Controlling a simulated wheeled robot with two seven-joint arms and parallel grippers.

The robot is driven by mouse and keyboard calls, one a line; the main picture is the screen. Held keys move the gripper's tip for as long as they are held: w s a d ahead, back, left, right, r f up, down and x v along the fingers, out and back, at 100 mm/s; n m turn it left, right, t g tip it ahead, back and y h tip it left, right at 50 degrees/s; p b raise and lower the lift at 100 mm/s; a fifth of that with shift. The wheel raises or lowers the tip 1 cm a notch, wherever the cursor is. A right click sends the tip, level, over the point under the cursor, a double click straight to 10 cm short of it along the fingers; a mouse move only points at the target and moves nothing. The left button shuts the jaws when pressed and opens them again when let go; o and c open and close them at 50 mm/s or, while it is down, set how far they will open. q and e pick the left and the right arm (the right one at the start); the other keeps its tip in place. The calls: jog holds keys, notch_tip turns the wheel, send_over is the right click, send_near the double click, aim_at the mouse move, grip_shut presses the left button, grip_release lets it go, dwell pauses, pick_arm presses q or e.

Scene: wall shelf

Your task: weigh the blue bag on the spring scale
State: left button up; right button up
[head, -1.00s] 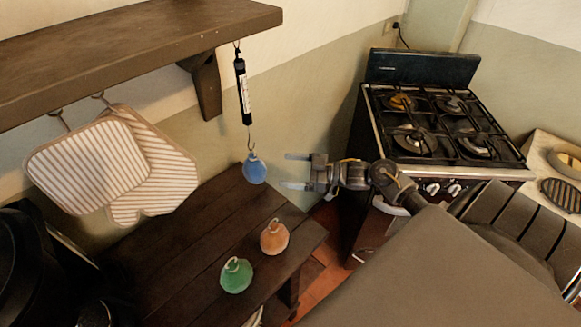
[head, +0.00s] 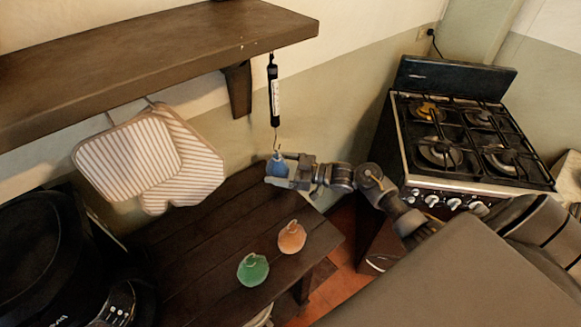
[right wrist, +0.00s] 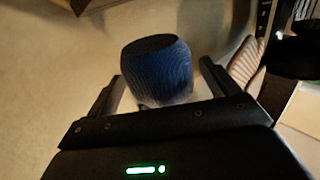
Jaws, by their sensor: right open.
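The spring scale (head: 274,90), dark with a pale face, hangs from the shelf in the head view. The blue bag (head: 277,165) is right below its hook (head: 276,140) and seems to hang from it; the exact contact is too small to tell. My right gripper (head: 280,170) reaches in from the right with its fingers on either side of the bag. In the right wrist view the blue bag (right wrist: 157,70) sits between the open fingers (right wrist: 160,80), with gaps at both sides. My left gripper is not in view.
An orange bag (head: 291,237) and a green bag (head: 252,270) stand on the dark wooden bench (head: 190,245). The wall shelf (head: 150,55) is above, with striped pot holders (head: 130,158) hanging left of the scale. A stove (head: 470,150) stands at the right.

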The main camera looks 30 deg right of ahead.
jog(key=shift+w+a, duration=0.2)
jog(key=shift+a, duration=0.05)
jog(key=c, duration=1.3)
jog(key=shift+d+r+p, duration=0.2)
jog(key=shift+r+p, duration=0.4)
jog(key=shift+r, duration=0.05)
